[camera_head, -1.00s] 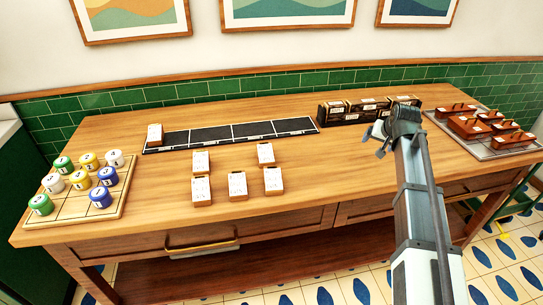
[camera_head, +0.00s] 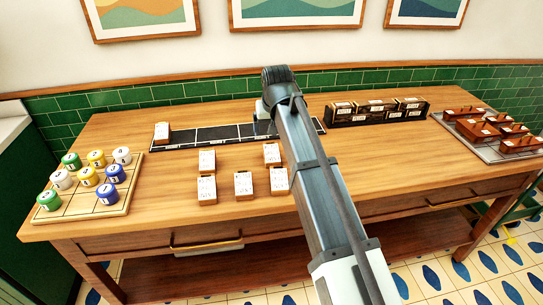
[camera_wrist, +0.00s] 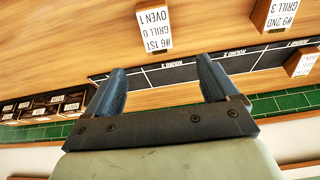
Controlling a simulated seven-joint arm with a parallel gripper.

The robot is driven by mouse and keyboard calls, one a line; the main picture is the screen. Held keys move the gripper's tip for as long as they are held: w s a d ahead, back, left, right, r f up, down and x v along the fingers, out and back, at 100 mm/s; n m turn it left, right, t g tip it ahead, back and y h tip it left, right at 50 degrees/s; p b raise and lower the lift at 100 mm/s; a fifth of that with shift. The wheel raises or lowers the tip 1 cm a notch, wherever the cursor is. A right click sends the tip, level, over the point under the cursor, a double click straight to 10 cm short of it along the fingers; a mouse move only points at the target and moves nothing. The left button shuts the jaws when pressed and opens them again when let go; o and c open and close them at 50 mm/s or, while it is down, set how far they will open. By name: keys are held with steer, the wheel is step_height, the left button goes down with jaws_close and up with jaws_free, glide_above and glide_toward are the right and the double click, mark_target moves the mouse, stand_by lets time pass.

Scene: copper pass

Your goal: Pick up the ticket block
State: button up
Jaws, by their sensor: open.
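Several wooden ticket blocks with white printed faces stand on the table in front of a black strip (camera_head: 180,139). In the head view they are a back-left block (camera_head: 207,160), a back-right block (camera_head: 272,153), and front blocks (camera_head: 207,189) (camera_head: 243,185) (camera_head: 279,180). One more block (camera_head: 162,132) sits on the strip's left end. My gripper (camera_wrist: 162,72) is open and empty over the strip in the wrist view; my arm mostly hides it in the head view. The wrist view shows a block marked "#6 1ST, GRILL 0, OVEN 1" (camera_wrist: 155,28) and one marked "#9 2ND, GRILL 3" (camera_wrist: 277,14).
A dark box row (camera_head: 376,110) stands right of the strip. A tray (camera_head: 489,152) of reddish-brown handled blocks is at far right. A board (camera_head: 125,187) with several coloured round pieces is at left. Table between board and blocks is clear.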

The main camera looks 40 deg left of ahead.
glide_above(271, 151)
steer(key=s, duration=0.2)
steer(key=f, duration=0.7)
steer(key=shift+w+d+f, duration=0.25)
steer(key=shift+d+f, duration=0.1)
steer(key=shift+d+x, duration=0.2)
steer(key=shift+x, duration=1.15)
steer(key=shift+d+x, duration=0.2)
steer(key=shift+x, duration=1.2)
steer(key=shift+w, duration=0.1)
steer(key=shift+c, duration=0.4)
steer(key=c, duration=1)
